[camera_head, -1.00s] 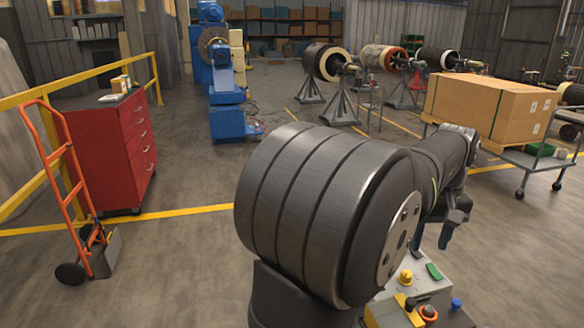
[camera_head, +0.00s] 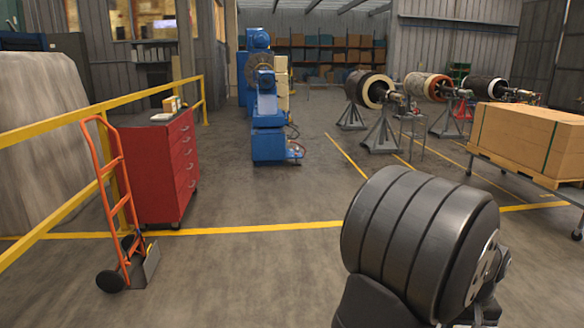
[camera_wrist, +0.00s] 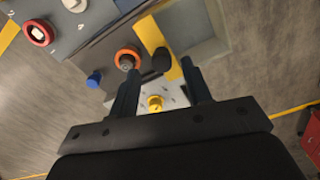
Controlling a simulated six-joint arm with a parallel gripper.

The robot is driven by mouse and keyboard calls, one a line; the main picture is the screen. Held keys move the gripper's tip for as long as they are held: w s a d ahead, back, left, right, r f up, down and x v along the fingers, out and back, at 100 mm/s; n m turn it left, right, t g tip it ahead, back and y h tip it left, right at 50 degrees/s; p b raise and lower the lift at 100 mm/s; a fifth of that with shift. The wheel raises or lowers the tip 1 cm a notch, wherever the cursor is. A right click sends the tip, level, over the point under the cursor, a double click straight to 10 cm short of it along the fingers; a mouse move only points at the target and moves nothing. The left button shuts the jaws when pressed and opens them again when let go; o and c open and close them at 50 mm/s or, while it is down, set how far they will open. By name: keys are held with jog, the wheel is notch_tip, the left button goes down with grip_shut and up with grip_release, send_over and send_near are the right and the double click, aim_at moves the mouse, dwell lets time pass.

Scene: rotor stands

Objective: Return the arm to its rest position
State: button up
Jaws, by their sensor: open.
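My gripper (camera_wrist: 160,70) shows in the wrist view with its two fingers apart and nothing between them. It hangs over a grey work surface carrying small parts. Below or near the fingers are an orange ring (camera_wrist: 127,58), a yellow knob (camera_wrist: 155,103) and a yellow bar (camera_wrist: 150,35) with a black part on it. In the head view my arm fills the lower right. The gripper and the work surface are out of sight there.
A blue cap (camera_wrist: 94,79) and a red ring (camera_wrist: 38,32) are also on the surface. In the head view, a red cabinet (camera_head: 170,165), orange hand truck (camera_head: 125,215), blue machine (camera_head: 265,110) and cardboard box (camera_head: 530,135) stand around open floor.

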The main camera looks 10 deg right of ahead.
jog(key=shift+f, duration=0.95)
jog(key=shift+d, duration=0.1)
notch_tip(320, 180, up, 18)
jog(key=shift+f, duration=0.2)
jog(key=shift+f, duration=8.8)
jog(key=shift+d, duration=0.3)
